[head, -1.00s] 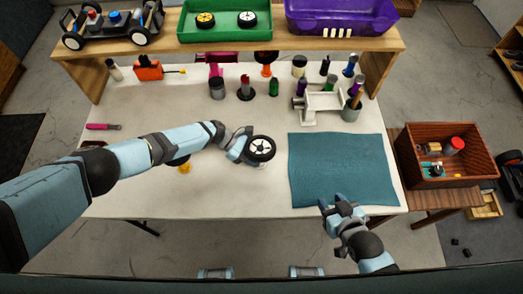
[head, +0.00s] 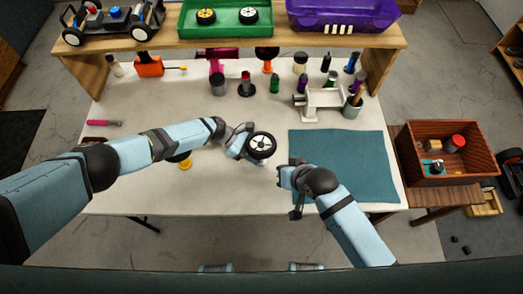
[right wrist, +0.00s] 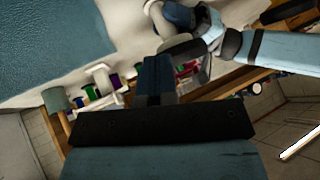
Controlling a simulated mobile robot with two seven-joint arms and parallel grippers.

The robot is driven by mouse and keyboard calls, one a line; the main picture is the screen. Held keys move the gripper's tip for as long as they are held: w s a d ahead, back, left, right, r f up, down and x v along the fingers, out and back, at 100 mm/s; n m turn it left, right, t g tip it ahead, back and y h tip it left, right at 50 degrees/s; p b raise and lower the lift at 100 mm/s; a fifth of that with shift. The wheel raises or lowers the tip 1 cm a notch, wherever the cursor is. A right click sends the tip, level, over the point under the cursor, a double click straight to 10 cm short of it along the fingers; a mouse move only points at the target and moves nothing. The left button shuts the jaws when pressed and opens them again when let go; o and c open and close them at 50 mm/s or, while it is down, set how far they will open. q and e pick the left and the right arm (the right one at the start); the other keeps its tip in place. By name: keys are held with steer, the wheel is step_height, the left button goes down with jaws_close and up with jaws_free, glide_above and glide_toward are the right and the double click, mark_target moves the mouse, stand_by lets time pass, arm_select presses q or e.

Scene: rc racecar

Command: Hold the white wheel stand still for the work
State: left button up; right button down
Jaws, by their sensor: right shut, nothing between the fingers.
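A wheel with a black tyre and white hub (head: 261,146) stands near the middle of the table in the head view. A little of a pale support shows below it, and the rest of that stand is hidden. My left gripper (head: 238,141) is right beside the wheel on its left, and its fingertips are too hidden to tell whether they are closed. My right gripper (head: 283,178) is shut and empty, just below and right of the wheel. Its closed fingers (right wrist: 155,78) also show in the right wrist view, with my left arm beyond.
A teal mat (head: 343,165) lies to the right. A white fixture (head: 320,102) and several bottles stand along the back. A yellow part (head: 185,165) shows by my left arm. The wooden box (head: 450,150) sits off the table's right side. The front left of the table is clear.

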steer(key=w+a+r+g+h, duration=0.1)
steer(key=w+a+r+g, duration=0.2)
steer(key=w+a, duration=0.15)
steer(key=g+h, duration=0.2)
steer(key=h, duration=0.2)
glide_toward(262, 153)
steer(key=shift+w+m, duration=0.2)
steer(key=shift+m, duration=0.2)
steer(key=shift+w+f, duration=0.2)
steer(key=shift+f, duration=1.55)
steer(key=shift+w+f, duration=0.15)
steer(key=shift+f, duration=1.55)
steer(key=shift+f, duration=1.3)
steer(key=s, duration=0.1)
steer(key=s+r, duration=0.1)
steer(key=s, duration=0.1)
steer(key=shift+d, duration=0.1)
